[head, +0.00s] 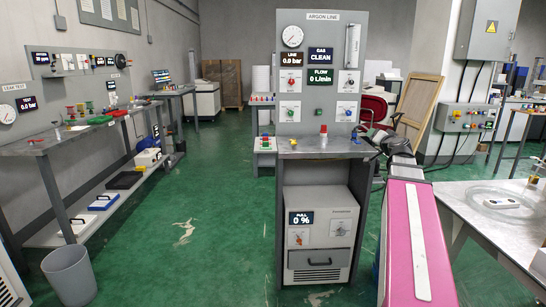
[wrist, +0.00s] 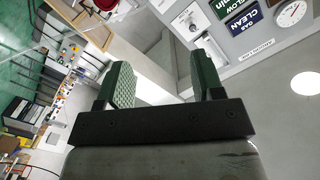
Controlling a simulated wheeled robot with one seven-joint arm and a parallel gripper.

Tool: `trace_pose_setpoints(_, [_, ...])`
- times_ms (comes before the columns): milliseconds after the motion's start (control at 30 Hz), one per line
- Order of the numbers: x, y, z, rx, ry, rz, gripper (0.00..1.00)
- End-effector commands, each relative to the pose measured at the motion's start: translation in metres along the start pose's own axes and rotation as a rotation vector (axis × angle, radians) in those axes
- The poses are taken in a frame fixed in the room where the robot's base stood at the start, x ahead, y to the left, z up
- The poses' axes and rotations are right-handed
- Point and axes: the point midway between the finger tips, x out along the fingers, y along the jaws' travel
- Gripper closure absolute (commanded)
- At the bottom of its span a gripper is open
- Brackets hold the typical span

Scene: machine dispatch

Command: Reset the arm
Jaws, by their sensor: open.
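My arm shows in the head view as a large pink link with a white stripe, at the lower right. My gripper (wrist: 163,80) shows in the wrist view with its two green, ridged fingers spread apart and nothing between them. In the head view the dark far end of my arm is beside the right edge of the argon panel's bench (head: 325,149); its fingers are hard to make out there. The argon line panel (head: 321,75) stands upright behind that bench, with gauges, displays and valves. It appears rotated in the wrist view (wrist: 245,45).
A red-topped fitting (head: 323,134) stands on the argon bench, above a cabinet (head: 318,232) reading 0 %. A leak test bench (head: 75,140) runs along the left, with a bin (head: 70,275) before it. A metal table (head: 480,215) is at right.

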Motion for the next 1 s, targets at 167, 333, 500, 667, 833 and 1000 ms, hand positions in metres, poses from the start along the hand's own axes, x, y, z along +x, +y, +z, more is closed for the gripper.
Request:
trace_pose_setpoints(167, [0.003,-0.001,0.034,-0.014,-0.075,0.0,0.39])
trace_pose_setpoints(333, [0.005,-0.002,0.078,-0.034,-0.178,0.005,0.39])
trace_pose_setpoints(500, [0.003,-0.001,0.139,-0.062,-0.323,0.017,0.39])
trace_pose_setpoints(667, [-0.011,0.002,0.226,-0.105,-0.538,0.05,0.39])
trace_pose_setpoints(833, [-0.044,0.011,0.326,-0.165,-0.807,0.12,0.39])
trace_pose_setpoints(1000, [-0.091,0.024,0.409,-0.241,-1.062,0.224,0.39])
